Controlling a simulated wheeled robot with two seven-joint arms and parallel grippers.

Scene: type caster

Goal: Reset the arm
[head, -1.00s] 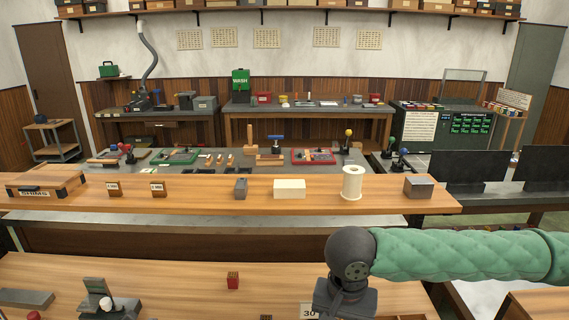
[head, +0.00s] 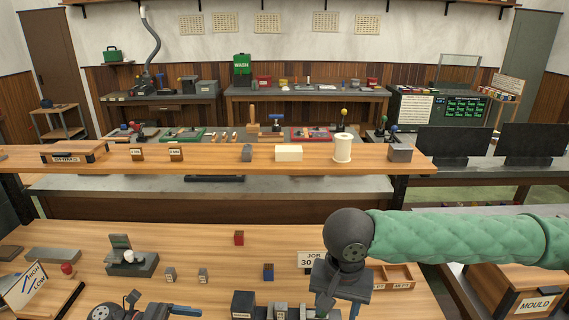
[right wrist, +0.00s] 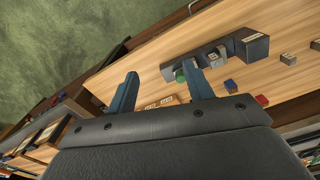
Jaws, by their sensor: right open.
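My right gripper (head: 338,295) hangs over the near wooden bench (head: 190,238) at the right, at the end of my green-sleeved arm. In the right wrist view its two blue-grey fingers (right wrist: 162,90) are spread apart with nothing between them. A dark joint and a bluish finger at the bottom left of the head view look like my left gripper (head: 165,310), mostly cut off by the frame edge.
A JOB sign (head: 312,259) and a divided wooden tray (head: 393,275) stand by the right gripper. Several small blocks, including a red one (head: 239,238), are on the bench. A raised shelf (head: 215,161) runs behind. A MOULD box (head: 520,290) is at the right.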

